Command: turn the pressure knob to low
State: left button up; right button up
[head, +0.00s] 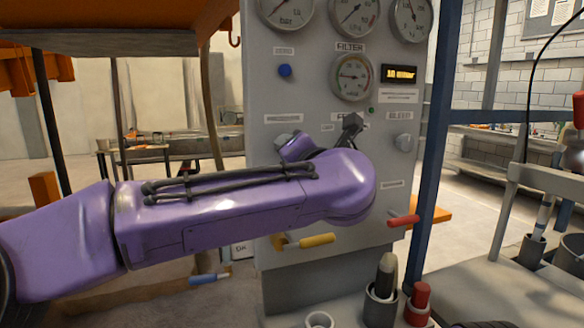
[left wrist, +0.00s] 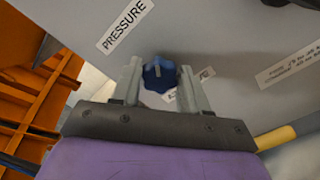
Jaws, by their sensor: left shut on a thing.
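The blue lobed pressure knob (left wrist: 160,74) sits on the grey panel in the left wrist view, beside the PRESSURE label (left wrist: 124,25). A pale mark shows on its face. My left gripper (left wrist: 160,82) has one finger on each side of the knob and is shut on it. In the head view my left gripper (head: 288,137) is at the panel just below the PRESSURE label (head: 283,118), and my purple hand and arm hide the knob. A small label behind the knob is partly covered and cannot be read. My right gripper is not in view.
Yellow (head: 317,240) and red (head: 404,220) handles stick out below. A blue post (head: 432,150) stands at right.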

pick_arm(q)
jog(key=shift+f+n+b, duration=0.1)
jog(key=shift+n+b, duration=2.3)
jog(key=shift+n, duration=1.1)
jog(key=o, duration=1)
jog(key=shift+o, duration=0.2)
jog(key=shift+s, duration=0.15)
jog(key=b+v, duration=0.2)
jog(key=v, duration=0.8)
jog(key=shift+s+d, duration=0.1)
jog(key=shift+s, duration=0.05)
